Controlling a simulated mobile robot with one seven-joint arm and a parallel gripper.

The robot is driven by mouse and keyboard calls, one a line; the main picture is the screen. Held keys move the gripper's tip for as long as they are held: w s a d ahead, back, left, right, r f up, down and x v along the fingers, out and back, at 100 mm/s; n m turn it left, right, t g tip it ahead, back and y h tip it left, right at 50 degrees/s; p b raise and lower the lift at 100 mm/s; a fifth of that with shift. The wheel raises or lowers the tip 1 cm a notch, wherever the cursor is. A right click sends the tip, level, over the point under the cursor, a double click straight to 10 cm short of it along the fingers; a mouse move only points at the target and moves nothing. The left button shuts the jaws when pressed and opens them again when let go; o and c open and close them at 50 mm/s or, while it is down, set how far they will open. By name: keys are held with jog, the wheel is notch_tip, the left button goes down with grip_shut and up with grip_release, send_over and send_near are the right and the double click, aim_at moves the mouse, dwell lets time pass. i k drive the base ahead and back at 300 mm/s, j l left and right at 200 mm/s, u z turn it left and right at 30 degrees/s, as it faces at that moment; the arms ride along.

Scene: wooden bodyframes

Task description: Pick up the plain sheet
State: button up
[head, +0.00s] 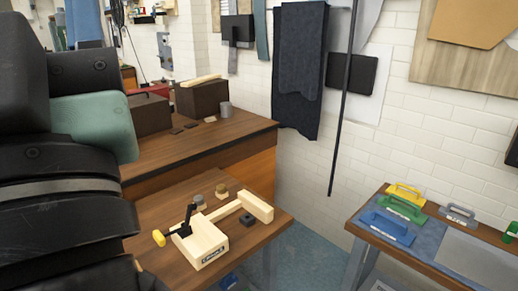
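A flat, unmarked light grey sheet (480,258) lies at the front of the right-hand table. It looks like the plain sheet, but I cannot be sure. The picture's right edge may cut it off. Large black links of my arm and a teal part fill the left side of the head view. My gripper is not in view, so its fingers and anything in them cannot be seen.
The right table (424,268) also bears a blue mat (412,246) and yellow, green, blue and grey handled tools. Dark cloths (299,70) hang on the wall. Floor (312,258) shows between the benches.

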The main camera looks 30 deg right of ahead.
aim_at(491, 268)
jog(key=l+z, duration=0.2)
jog(key=z, duration=0.3)
jog(key=l+z, duration=0.25)
jog(key=z, duration=0.2)
jog(key=l+z, duration=0.25)
jog(key=z, duration=0.25)
jog(key=l, duration=0.2)
